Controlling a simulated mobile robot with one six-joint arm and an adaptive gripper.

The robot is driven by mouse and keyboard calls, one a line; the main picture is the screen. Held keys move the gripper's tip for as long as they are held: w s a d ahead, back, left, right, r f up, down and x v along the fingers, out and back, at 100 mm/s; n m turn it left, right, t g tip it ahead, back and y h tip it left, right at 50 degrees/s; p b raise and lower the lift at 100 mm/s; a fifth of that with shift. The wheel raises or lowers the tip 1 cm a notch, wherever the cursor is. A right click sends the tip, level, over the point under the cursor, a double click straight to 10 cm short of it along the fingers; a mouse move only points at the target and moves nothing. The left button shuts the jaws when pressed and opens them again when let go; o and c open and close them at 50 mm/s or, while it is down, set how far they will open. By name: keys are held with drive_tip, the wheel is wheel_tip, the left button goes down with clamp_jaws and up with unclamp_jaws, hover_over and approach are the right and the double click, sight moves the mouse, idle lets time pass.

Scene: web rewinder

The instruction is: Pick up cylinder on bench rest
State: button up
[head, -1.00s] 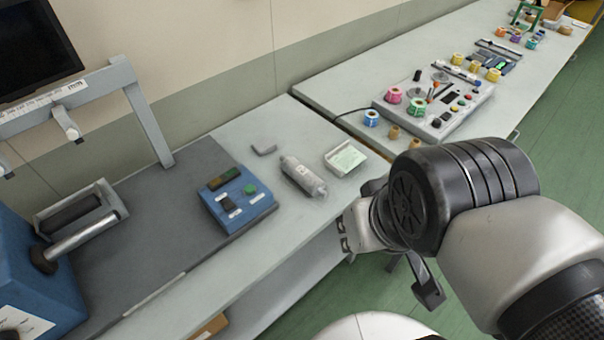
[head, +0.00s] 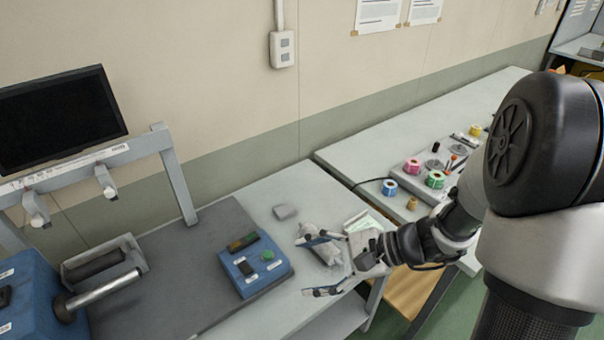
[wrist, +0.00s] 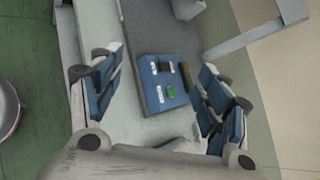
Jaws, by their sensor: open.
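One finger passes across the cylinder's far end and the other is nearer the bench's front edge. Nothing is clasped. In the wrist view the open blue-padded fingers of my gripper (wrist: 158,70) frame the control box farther off. I cannot make out the cylinder or its rest clearly there.
The blue control box (head: 256,265) sits on the dark mat (head: 175,290). Label rolls and a panel stand on the right bench. A monitor frame (head: 175,180) rises at left.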

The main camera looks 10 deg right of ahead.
drive_tip(key=w+d+f+m+t+p, duration=0.1)
drive_tip(key=w+d+f+m+t, duration=0.55)
drive_tip(key=d+f+m, duration=0.2)
drive_tip(key=m+t+h+p, duration=0.1)
drive_tip(key=m+t+h, duration=0.1)
drive_tip(key=m+h, duration=0.4)
approach(327, 244)
drive_tip(key=shift+m+y, duration=0.35)
drive_tip(key=shift+y, duration=0.35)
drive_tip(key=w+f, duration=0.1)
drive_tip(key=w+a+f+b, duration=0.1)
drive_tip(key=w, duration=0.1)
drive_tip(key=w+a+f+b, duration=0.1)
drive_tip(key=shift+w+f, duration=0.2)
drive_tip(key=shift+w, duration=0.05)
drive_tip(key=b+x, duration=0.1)
drive_tip(key=x, duration=0.2)
drive_tip(key=b+x, duration=0.1)
drive_tip(key=x, duration=0.2)
drive_tip(key=shift+r, duration=0.25)
drive_tip(key=shift+w, duration=0.15)
drive_tip(key=shift+c, duration=0.6)
drive_tip(key=shift+r, duration=0.1)
clamp_jaws()
